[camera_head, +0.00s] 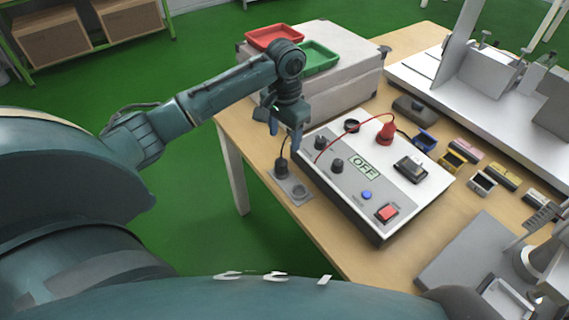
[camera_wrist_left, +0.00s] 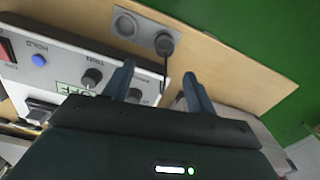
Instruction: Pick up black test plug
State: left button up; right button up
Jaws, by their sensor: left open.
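The black test plug (camera_head: 282,168) stands upright in one hole of a grey two-hole plate (camera_head: 299,193) at the table's near left edge. Its black cable rises from its top. The plug also shows in the left wrist view (camera_wrist_left: 164,44), with the plate's other hole beside it. My left gripper (camera_head: 284,132) is open and empty, fingers pointing down, above the far side of the plug and apart from it. In the left wrist view its two blue fingers (camera_wrist_left: 158,72) are spread, with the plug beyond their tips. My right gripper is not in view.
A white tester (camera_head: 365,170) reading OFF, with knobs, buttons and a red plug (camera_head: 384,133), stands right beside the plate. Behind are a light case (camera_head: 340,88), a red tray (camera_head: 273,36) and a green tray (camera_head: 318,57). Several small blocks and grey fixtures fill the right.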

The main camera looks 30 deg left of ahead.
aim_at(281, 158)
pick_arm(q)
notch_tip(281, 158, down, 5)
jog(key=shift+f, duration=0.15)
jog(key=shift+a+f, duration=0.15)
jog(key=shift+f, duration=0.75)
jog(key=shift+a+f, duration=0.2)
jog(key=shift+f, duration=0.7)
jog(key=shift+a+f, duration=0.15)
jog(key=shift+f, duration=0.75)
jog(key=shift+c, duration=0.3)
jog(key=c, duration=1)
